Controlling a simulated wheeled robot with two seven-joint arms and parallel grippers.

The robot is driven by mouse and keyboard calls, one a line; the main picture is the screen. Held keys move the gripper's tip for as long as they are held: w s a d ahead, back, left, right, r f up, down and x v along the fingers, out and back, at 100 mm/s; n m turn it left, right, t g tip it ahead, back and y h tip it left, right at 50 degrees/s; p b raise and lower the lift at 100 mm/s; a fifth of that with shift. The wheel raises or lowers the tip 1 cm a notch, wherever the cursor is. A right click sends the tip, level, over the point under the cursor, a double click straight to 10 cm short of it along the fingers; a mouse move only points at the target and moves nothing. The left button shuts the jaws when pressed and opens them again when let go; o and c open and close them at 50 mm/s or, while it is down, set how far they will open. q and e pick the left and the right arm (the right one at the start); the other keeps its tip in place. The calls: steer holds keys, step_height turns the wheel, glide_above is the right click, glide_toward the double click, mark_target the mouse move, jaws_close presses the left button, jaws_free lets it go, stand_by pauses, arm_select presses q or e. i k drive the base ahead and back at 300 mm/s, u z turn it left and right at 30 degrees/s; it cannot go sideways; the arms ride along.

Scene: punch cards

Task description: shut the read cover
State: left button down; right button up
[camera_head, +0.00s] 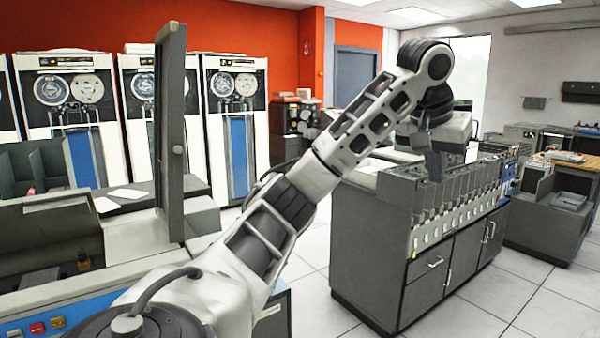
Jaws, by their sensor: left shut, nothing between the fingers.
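The read cover appears to be the tall dark grey panel (171,130), which stands upright, seen nearly edge-on, at the left. It rises from the grey and white card machine (55,292), which has a blue strip with buttons along its front. My left arm crosses the view from bottom centre to upper right. My left gripper (435,165) hangs down at its end, small and dark, shut and empty, well to the right of the panel and apart from it. It shows in front of the grey card sorter. My right gripper is not in view.
The long grey sorter cabinet (375,250) with a row of card pockets stands right of centre. Tape drives (238,130) line the red wall at the back. A desk (572,158) is at the far right. Tiled floor (480,315) is clear at the lower right.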

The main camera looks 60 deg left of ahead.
mark_target(28, 222)
steer(key=u, duration=2.7)
steer(key=i, duration=1.25)
steer(key=z, duration=0.05)
